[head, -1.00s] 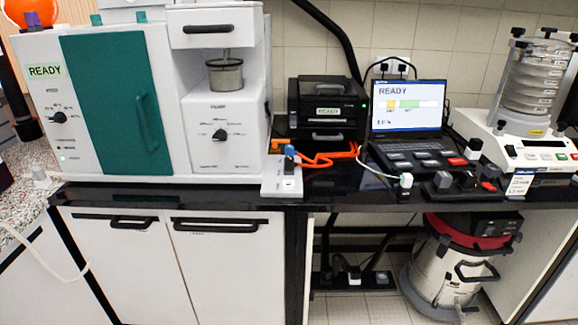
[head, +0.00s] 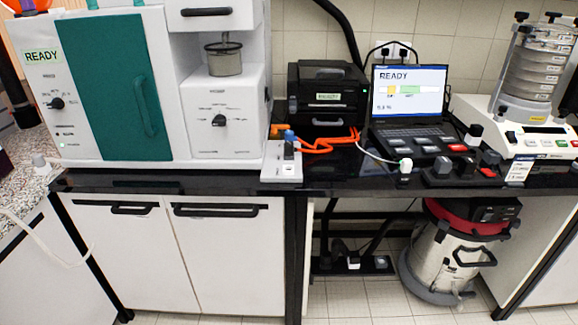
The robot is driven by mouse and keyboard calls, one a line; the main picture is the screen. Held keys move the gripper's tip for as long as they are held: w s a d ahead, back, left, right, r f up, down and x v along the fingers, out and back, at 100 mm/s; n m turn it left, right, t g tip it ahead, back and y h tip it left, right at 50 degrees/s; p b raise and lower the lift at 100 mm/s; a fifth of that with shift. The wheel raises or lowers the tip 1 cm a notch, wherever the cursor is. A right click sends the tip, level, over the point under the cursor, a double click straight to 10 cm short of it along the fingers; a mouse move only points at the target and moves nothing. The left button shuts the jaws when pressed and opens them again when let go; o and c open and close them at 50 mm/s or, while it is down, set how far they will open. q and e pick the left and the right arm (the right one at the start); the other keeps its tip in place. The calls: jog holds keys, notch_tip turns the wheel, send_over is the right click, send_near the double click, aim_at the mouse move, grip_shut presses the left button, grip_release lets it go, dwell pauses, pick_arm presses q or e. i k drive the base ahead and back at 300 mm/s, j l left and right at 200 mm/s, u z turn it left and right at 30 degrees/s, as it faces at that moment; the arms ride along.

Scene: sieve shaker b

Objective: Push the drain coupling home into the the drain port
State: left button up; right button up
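I cannot tell for certain which part is the drain coupling or the drain port. A small grey-white fitting (head: 40,163) stands at the left, by the lower left corner of the white machine with the teal door. A thin white hose (head: 40,240) hangs below it over the edge of the speckled counter; whether the two are joined is unclear. Neither of my grippers is in view.
The white machine (head: 181,85) fills the left of the black bench (head: 220,184). A printer (head: 327,97), laptop (head: 410,95) and sieve shaker (head: 528,85) stand rightward. Orange cables (head: 325,144) lie near a small switch box (head: 283,170). A vacuum (head: 445,260) stands below.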

aim_at(289, 149)
jog(key=i+l+u, duration=0.1)
jog(key=l, duration=0.25)
jog(key=i+l+u, duration=0.1)
jog(key=i+l, duration=0.15)
jog(key=i+l+u, duration=0.1)
jog(key=l, duration=0.4)
jog(key=i+l, duration=0.2)
jog(key=l, duration=0.2)
jog(key=i+l+u, duration=0.15)
jog(key=l, duration=0.25)
jog(key=i+l+u, duration=0.1)
jog(key=l, duration=0.3)
jog(key=i+l+u, duration=0.1)
jog(key=l, duration=0.3)
jog(key=i+l+u, duration=0.1)
jog(key=l, duration=0.35)
